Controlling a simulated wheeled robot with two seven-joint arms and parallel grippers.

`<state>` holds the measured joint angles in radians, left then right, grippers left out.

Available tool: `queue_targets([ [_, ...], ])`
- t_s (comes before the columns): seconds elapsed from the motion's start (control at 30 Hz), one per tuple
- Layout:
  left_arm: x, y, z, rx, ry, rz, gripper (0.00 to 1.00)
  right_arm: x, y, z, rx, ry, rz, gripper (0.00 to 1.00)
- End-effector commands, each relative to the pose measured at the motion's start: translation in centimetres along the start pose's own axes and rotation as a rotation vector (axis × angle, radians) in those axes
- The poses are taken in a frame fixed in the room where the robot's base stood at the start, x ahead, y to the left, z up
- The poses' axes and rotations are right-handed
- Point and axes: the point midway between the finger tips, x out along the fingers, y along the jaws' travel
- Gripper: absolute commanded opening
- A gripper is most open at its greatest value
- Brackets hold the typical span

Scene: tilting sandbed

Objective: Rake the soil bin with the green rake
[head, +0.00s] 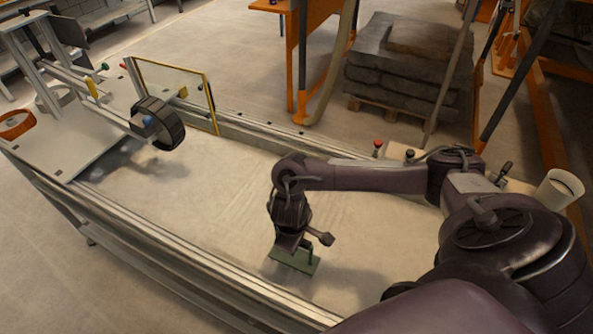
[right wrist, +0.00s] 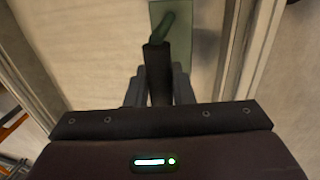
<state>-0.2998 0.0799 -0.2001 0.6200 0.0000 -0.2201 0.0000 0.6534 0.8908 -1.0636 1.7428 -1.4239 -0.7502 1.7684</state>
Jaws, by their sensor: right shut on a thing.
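The green rake (head: 296,261) is in the soil bin (head: 228,215), low over the pale soil in the front middle of the bin in the head view. In the right wrist view its green plate (right wrist: 193,42) and curved handle show ahead of the fingers. My right gripper (right wrist: 159,88) is shut on the rake's handle. In the head view my right gripper (head: 290,240) points down above the rake, and its fingers are mostly hidden. I cannot tell whether the rake touches the soil. My left gripper is not in view.
A black wheel (head: 158,123) on a carriage hangs over the bin's left part, beside a yellow-framed clear panel (head: 175,88). Metal rails (head: 190,268) edge the bin. A white bucket (head: 558,189) stands at the right. The soil between wheel and rake is clear.

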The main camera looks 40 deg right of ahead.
Motion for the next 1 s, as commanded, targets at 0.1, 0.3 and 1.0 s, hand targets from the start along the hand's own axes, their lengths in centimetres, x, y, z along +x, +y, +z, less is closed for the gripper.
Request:
queue_targets([
  [0.1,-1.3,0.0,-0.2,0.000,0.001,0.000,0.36,-1.9,0.4,-0.1,-0.001,0.003,0.001,0.00],
  [0.3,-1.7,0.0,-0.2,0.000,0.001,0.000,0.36,-3.8,0.9,-0.4,-0.003,0.011,0.005,0.00],
  [1.0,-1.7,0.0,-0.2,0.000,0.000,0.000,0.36,-5.7,1.1,-0.1,0.001,0.003,0.000,0.00],
])
